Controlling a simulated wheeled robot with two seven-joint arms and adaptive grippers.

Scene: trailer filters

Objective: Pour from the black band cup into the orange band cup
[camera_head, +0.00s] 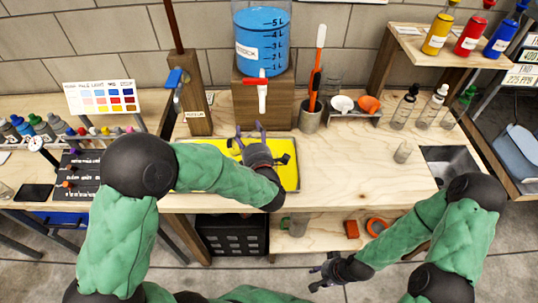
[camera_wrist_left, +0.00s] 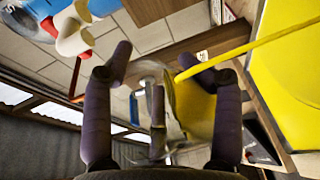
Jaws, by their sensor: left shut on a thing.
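My left gripper (camera_head: 250,137) is over the yellow tray (camera_head: 212,178) on the wooden bench. In the left wrist view, the dark fingers of this gripper (camera_wrist_left: 165,95) are around a see-through, cup-like thing (camera_wrist_left: 148,75), with yellow showing in or through it. Its band is not visible, and I cannot tell which cup it is or its exact tilt. A small clear cup (camera_head: 403,152) stands on the right of the bench; I cannot make out a band. My right gripper (camera_head: 322,275) is low in front of the bench, with its fingers apart and empty.
A blue liquid tank (camera_head: 262,38) with a red-handled tap (camera_head: 262,90) stands behind the tray. A grey pot with an orange-handled tool (camera_head: 310,118), clear bottles (camera_head: 402,108) and a sink (camera_head: 450,163) are to the right. The bench between tray and sink is mostly free.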

